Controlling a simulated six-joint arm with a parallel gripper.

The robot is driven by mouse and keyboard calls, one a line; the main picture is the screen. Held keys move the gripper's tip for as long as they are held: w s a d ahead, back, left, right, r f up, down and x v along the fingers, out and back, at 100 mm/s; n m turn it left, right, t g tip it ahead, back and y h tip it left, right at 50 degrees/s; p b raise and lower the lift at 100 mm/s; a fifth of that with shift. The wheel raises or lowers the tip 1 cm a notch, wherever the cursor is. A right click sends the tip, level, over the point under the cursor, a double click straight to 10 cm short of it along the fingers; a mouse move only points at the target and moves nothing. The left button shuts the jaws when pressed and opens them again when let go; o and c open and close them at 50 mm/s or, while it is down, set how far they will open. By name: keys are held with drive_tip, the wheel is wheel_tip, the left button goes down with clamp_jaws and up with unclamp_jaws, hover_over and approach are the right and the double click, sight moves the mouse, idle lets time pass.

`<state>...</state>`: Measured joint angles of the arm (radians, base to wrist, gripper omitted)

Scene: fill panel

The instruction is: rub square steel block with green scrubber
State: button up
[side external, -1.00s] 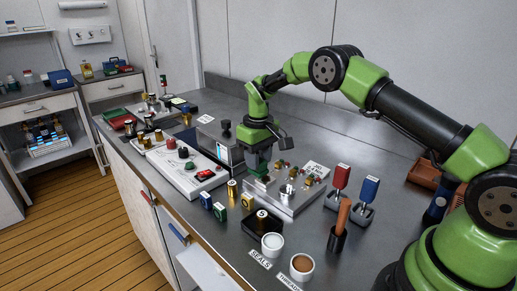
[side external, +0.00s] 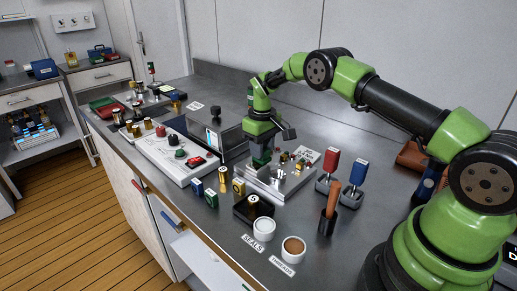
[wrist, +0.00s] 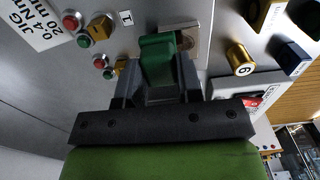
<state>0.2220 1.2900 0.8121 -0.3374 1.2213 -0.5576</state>
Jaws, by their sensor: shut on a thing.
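My gripper (wrist: 160,88) is shut on the green scrubber (wrist: 157,60), which sticks out beyond the fingertips in the wrist view. In the side view my gripper (side external: 261,148) points down over the left back end of a steel jig plate (side external: 283,187), and the scrubber (side external: 260,164) shows below it. A square metal piece (wrist: 190,42), apparently the steel block, lies just beyond the scrubber in the wrist view and is partly hidden by it. I cannot tell whether the scrubber touches it. In the side view I cannot make out the block clearly.
Several small red, green and brass fittings (wrist: 98,32) stand on the plate. A brass cylinder (wrist: 240,58) stands beside it. Red (side external: 328,165) and blue (side external: 358,172) handled tools stand to the right. A white panel (side external: 175,155) lies left. White cups (side external: 264,229) stand in front.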

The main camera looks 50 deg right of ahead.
drive_tip(key=a, duration=0.5)
wheel_tip(320, 180, up, 8)
idle(0.6)
drive_tip(key=shift+r, duration=0.1)
idle(0.4)
